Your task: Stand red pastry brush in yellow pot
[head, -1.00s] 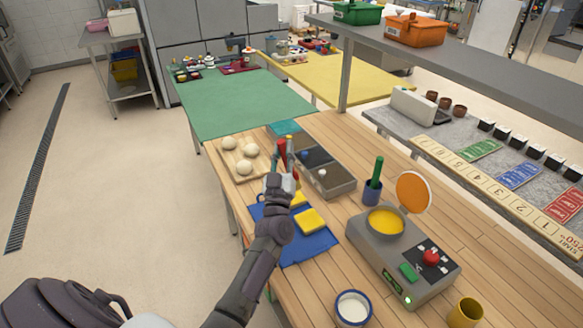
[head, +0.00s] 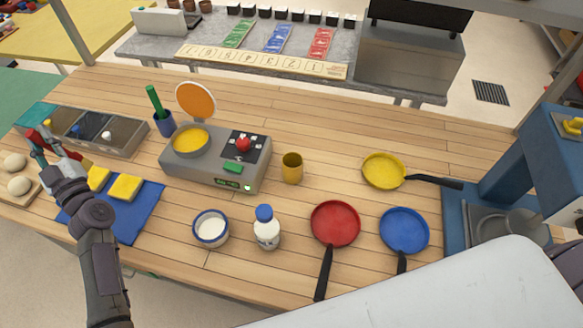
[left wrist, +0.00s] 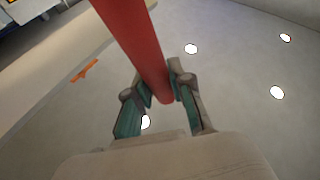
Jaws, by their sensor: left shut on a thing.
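The yellow pot (head: 292,168) stands upright on the wooden counter, right of the grey waffle-maker-like appliance. My left gripper (head: 47,147) is at the far left of the head view, above the counter near the dough balls and blue mat. It is shut on the red pastry brush (head: 36,137). In the left wrist view, the red handle (left wrist: 138,45) runs between the two gripper fingers (left wrist: 160,97), slanting up out of the picture. The brush's bristle end cannot be made out. The gripper is far left of the yellow pot. My right gripper is out of view.
A blue pot (head: 164,125) holds a green brush (head: 155,101). The appliance (head: 215,173) with its raised orange lid stands between gripper and yellow pot. A white bowl (head: 210,228), a bottle (head: 266,230) and red, blue and yellow pans stand nearby. Counter around the yellow pot is clear.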

